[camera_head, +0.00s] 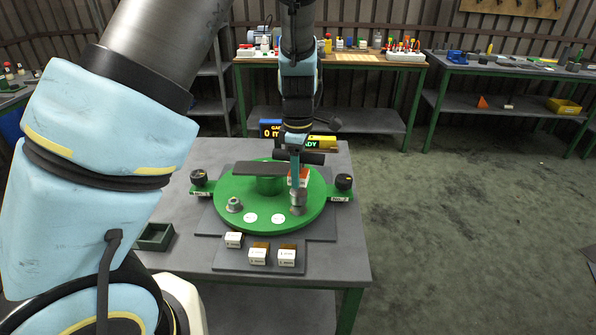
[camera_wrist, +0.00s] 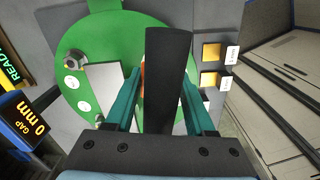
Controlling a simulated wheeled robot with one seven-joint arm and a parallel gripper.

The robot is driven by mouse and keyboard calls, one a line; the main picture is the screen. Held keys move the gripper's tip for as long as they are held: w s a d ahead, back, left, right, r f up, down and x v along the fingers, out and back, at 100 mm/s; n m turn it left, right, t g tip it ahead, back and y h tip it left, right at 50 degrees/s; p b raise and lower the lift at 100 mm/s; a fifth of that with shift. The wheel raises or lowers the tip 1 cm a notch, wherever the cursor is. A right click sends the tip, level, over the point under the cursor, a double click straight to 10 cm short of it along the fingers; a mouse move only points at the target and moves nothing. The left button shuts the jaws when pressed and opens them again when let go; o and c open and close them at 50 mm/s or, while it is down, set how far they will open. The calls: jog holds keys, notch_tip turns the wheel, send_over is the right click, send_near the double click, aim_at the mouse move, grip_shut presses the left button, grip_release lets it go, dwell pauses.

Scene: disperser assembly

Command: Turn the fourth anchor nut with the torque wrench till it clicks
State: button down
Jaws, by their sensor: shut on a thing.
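My gripper (camera_head: 294,172) points down over the right side of the green round plate (camera_head: 225,188). It is shut on the torque wrench, whose dark handle (camera_head: 312,158) sticks out sideways. In the wrist view the black handle (camera_wrist: 166,70) lies between the teal fingers of my gripper (camera_wrist: 160,95). Below the fingers the wrench's grey socket (camera_head: 297,197) stands upright over the plate's front right, on or just above a nut; the contact is unclear. Another anchor nut (camera_head: 234,204) sits at the front left, also in the wrist view (camera_wrist: 75,61). Other nuts are hidden.
Dark knobs stand left (camera_head: 199,178) and right (camera_head: 344,182). Small white-labelled blocks (camera_head: 258,256) lie in front; a green tray (camera_head: 154,237) is at left. A display (camera_wrist: 27,124) reads "GAP 0 mm"; another reads "READY".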

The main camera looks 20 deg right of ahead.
aim_at(298, 206)
jog(key=shift+f+b, duration=0.8)
jog(key=shift+f, duration=0.8)
jog(key=m, duration=0.7)
jog(key=shift+w, duration=0.1)
jog(key=m, duration=0.4)
jog(key=shift+d, duration=0.1)
jog(key=m, duration=0.4)
jog(key=shift+r, duration=0.1)
jog(key=shift+n, duration=0.3)
